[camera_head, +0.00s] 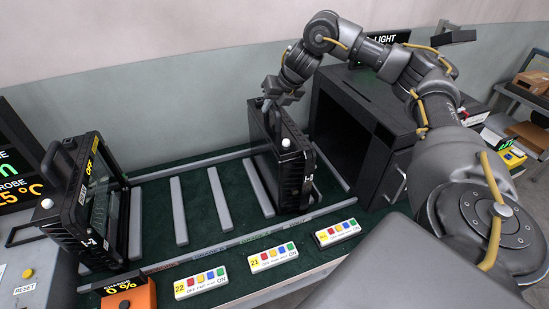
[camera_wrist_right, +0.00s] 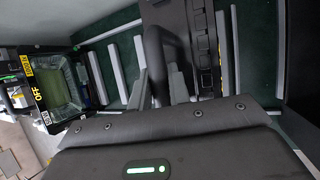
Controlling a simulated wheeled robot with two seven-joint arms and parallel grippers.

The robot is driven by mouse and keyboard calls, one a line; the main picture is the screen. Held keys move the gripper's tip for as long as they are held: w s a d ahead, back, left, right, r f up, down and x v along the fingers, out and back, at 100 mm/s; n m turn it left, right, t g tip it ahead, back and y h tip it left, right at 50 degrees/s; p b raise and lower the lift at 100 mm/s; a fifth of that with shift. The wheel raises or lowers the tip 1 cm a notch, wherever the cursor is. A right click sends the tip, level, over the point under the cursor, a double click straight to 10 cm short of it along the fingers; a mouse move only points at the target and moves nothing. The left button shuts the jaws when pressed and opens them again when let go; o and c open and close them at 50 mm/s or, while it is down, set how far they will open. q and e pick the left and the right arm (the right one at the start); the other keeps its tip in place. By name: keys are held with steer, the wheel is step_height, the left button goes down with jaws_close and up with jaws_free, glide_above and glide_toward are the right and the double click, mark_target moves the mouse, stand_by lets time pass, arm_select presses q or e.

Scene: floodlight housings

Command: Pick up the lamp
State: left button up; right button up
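A black floodlight lamp (camera_head: 290,170) stands upright in the rack, right of the middle in the head view. My right gripper (camera_head: 270,104) is at its top, at the handle. In the right wrist view my gripper fingers (camera_wrist_right: 163,84) are on both sides of the dark curved handle (camera_wrist_right: 155,45); I cannot tell whether they press on it. The finned lamp body (camera_wrist_right: 205,45) lies just right of them. A second lamp (camera_head: 75,215) stands at the left end of the rack; its lit-coloured glass face (camera_wrist_right: 62,83) shows in the wrist view. My left gripper is not in view.
The green rack bed (camera_head: 157,215) has grey divider bars (camera_head: 220,200) and free room between the two lamps. A dark open-fronted box (camera_head: 375,130) stands close right of the middle lamp. Several button panels (camera_head: 272,257) line the front edge, beside an orange display unit (camera_head: 130,296).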

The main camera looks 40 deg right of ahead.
jaws_close()
stand_by(0.9)
steer(key=shift+w+r, duration=0.15)
steer(key=shift+r, duration=0.2)
steer(key=shift+w+f, duration=0.1)
